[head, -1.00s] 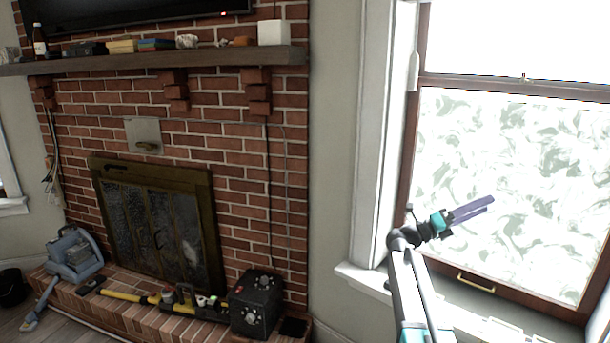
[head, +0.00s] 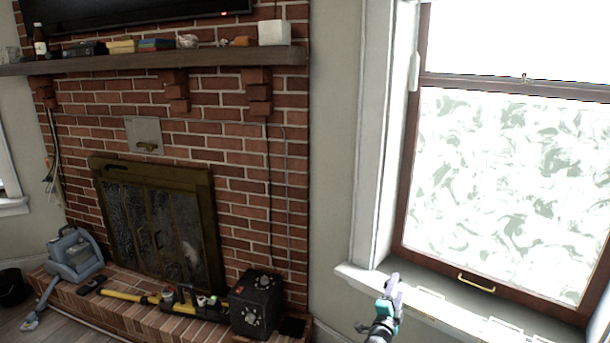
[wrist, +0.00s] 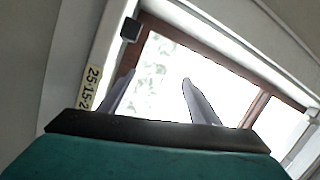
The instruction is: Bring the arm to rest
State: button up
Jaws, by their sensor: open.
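My gripper (head: 396,287) is low in the head view, in front of the window sill, with its purple-grey fingers pointing up. In the wrist view my gripper (wrist: 155,98) shows its two fingers spread apart, with nothing between them. The window (wrist: 158,70) is seen beyond the fingers there. Most of my arm is out of the head view, below its bottom edge.
The window (head: 505,190) with its white sill (head: 440,312) is at the right. A brick fireplace with a hearth holds a black box (head: 257,303), a yellow-handled tool (head: 125,295) and a blue-grey machine (head: 74,255). A wooden mantel (head: 140,63) carries several small objects.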

jog(key=s+a+f+n+g+y, duration=0.25)
jog(key=s+a+f, duration=0.2)
jog(key=f, duration=0.45)
jog(key=s+a+f+n+g+y, duration=0.1)
jog(key=s+a+f+n+y, duration=0.3)
jog(key=f, duration=0.5)
jog(key=s+a+f+n+g+y, duration=0.2)
jog(key=s+a+f+n+g, duration=0.15)
jog(key=s+f, duration=0.6)
jog(key=s+a+f+n+g+y, duration=0.25)
jog(key=s+a+f+g, duration=0.2)
jog(key=s+f, duration=0.5)
jog(key=s+d+r+n+g+h, duration=0.1)
jog(key=s+n+g, duration=0.6)
jog(key=s, duration=2.1)
jog(key=d+g, duration=0.1)
jog(key=g, duration=0.3)
jog(key=shift+n+h, duration=0.35)
jog(key=shift+h, duration=0.05)
